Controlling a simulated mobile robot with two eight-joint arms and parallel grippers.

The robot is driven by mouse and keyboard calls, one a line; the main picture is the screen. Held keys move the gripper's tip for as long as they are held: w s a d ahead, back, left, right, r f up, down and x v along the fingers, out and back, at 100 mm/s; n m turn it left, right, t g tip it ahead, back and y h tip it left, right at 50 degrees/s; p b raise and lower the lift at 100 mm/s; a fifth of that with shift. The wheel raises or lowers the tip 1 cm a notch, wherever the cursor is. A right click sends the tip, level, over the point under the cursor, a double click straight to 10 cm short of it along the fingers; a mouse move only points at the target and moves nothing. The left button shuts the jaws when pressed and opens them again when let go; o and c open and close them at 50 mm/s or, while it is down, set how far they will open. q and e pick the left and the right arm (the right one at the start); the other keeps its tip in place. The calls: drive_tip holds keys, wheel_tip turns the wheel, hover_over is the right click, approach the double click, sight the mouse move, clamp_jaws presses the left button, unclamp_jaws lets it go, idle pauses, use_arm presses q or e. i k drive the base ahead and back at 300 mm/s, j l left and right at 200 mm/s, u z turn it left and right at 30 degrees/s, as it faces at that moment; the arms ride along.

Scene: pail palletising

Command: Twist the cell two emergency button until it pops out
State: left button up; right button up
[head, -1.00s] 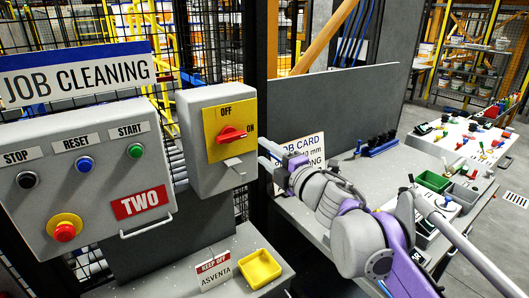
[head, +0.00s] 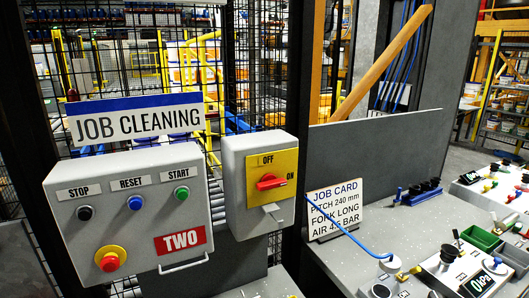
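The cell two emergency button (head: 109,263) is a red knob on a round yellow base. It sits at the lower left of a grey control box (head: 143,215), next to a red TWO label (head: 180,241). I cannot tell whether the button is pressed in or popped out. Neither of my grippers shows in the head view, and nothing touches the button.
Black, blue and green buttons line the box's top row, above a handle (head: 185,264). A grey switch box with a red rotary switch (head: 270,182) stands to the right. A job card (head: 336,207), blue cable (head: 349,232) and green bin (head: 481,238) are on the right bench.

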sight(108, 263)
drive_tip(key=u, duration=1.3)
